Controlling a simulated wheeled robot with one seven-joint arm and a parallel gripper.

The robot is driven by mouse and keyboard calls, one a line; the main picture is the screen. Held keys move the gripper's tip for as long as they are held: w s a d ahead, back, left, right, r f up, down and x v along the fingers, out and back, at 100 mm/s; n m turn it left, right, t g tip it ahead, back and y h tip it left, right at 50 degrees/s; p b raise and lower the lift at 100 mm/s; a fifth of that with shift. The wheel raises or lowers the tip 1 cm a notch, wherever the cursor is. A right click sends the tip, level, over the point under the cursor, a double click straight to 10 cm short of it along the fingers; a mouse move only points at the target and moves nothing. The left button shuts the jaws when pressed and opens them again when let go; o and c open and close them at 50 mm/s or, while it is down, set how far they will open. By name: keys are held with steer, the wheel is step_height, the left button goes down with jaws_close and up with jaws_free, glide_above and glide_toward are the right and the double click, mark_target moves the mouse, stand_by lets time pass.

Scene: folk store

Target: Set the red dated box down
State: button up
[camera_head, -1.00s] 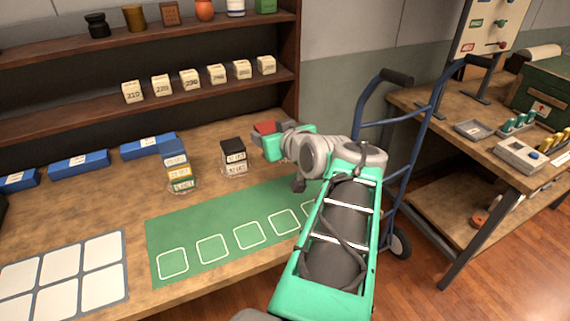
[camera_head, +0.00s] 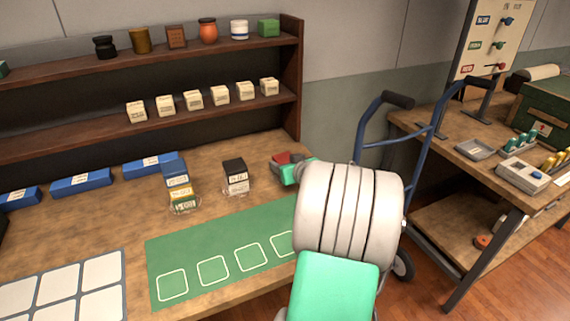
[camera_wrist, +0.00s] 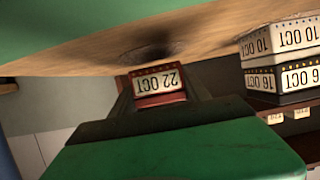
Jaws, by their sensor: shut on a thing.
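The red dated box (camera_head: 283,158), labelled 22 OCT, also shows in the wrist view (camera_wrist: 160,86). My gripper (camera_wrist: 158,100) is shut on it, its dark fingers on either side. In the head view my gripper (camera_head: 287,164) is over the back right of the wooden table (camera_head: 110,215), right of a black-and-white stack of dated boxes (camera_head: 236,177). In the wrist view the tabletop (camera_wrist: 105,60) is close to the box, with a dark shadow there. I cannot tell whether the box touches it. My arm hides part of the table and the green mat.
A stack of coloured boxes (camera_head: 179,188) stands further left. The green mat (camera_head: 225,248) has several outlined squares, and those visible are empty. A white-panelled sheet (camera_head: 60,290) lies front left. Shelves (camera_head: 75,150) rise behind. A blue hand truck (camera_head: 380,142) stands at the right.

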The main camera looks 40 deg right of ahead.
steer(key=shift+f, duration=0.1)
steer(key=shift+f+b, duration=0.4)
steer(key=shift+b, duration=0.1)
steer(key=shift+f+b, duration=0.25)
steer(key=shift+b, duration=0.1)
steer(key=o, duration=1.6)
steer(key=shift+r+p, duration=0.3)
steer(key=shift+p, duration=0.05)
steer(key=shift+r+p, duration=0.55)
steer(key=shift+p, duration=0.1)
steer(key=v, duration=0.8)
steer(key=b+v, duration=0.1)
steer(key=v, duration=0.3)
steer(key=shift+a+f, duration=0.1)
steer(key=shift+f, duration=0.2)
